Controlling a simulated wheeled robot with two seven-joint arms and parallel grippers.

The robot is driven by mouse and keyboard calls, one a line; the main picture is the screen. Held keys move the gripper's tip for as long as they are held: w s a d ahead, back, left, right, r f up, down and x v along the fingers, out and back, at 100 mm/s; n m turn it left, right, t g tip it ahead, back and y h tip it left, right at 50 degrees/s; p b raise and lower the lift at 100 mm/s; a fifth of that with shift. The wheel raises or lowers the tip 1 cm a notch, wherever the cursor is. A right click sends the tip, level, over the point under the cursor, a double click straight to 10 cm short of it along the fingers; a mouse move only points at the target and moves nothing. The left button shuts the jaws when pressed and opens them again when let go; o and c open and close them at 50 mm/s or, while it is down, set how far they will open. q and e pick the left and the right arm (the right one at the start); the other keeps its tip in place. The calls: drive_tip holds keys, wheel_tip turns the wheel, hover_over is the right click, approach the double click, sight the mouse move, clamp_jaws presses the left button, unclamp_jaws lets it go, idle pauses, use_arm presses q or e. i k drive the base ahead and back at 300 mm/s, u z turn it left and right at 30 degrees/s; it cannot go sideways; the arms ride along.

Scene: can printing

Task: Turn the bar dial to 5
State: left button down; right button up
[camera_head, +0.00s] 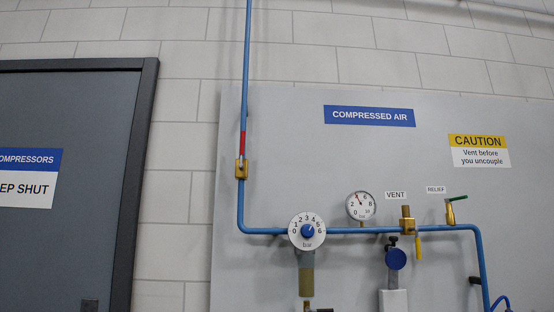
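The bar dial (307,231) is a round white plate marked 0 to 6 with "bar" below, on the blue pipe at the lower middle of the head view. A blue knob (308,231) sits at its centre. A pointer on the knob seems to lean to the upper right, but it is too small to tell the exact number. A small pressure gauge (360,206) stands to its right, its red needle pointing up and slightly left. Neither of my grippers is in view, and nothing touches the dial.
A grey panel (265,140) carries the blue pipe (242,205). Right of the gauge are a brass vent valve (407,226) with a yellow handle and a relief valve (449,213) with a green lever. A grey door (70,110) is left.

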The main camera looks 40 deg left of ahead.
sight(307, 230)
drive_tip(key=z, duration=0.45)
drive_tip(key=k, duration=0.1)
drive_tip(key=u, duration=1.9)
